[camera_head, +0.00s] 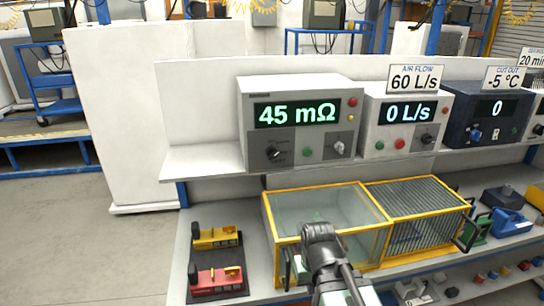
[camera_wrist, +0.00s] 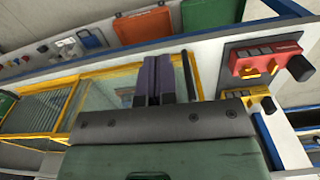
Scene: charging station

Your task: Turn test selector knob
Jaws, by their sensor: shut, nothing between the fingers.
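A grey and white tester (camera_head: 300,120) stands on the upper shelf in the head view, its green display reading 45 mΩ. A black selector knob (camera_head: 272,153) sits at the lower left of its panel. A silver knob (camera_head: 339,148) sits at the lower right. I cannot tell from labels which is the test selector. In the wrist view my gripper (camera_wrist: 153,80) has its two dark fingers together, with nothing between them. In the head view my arm's end is over the yellow-framed box, below and in front of the tester and apart from its knobs. My fingertips are not clear there.
A yellow-framed clear box (camera_head: 268,232) stands on the bench below. Red (camera_head: 217,281) and yellow (camera_head: 217,237) devices lie to its left. An air-flow unit (camera_head: 404,120) and a dark blue unit (camera_head: 488,115) stand right of the tester. The shelf edge overhangs the bench.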

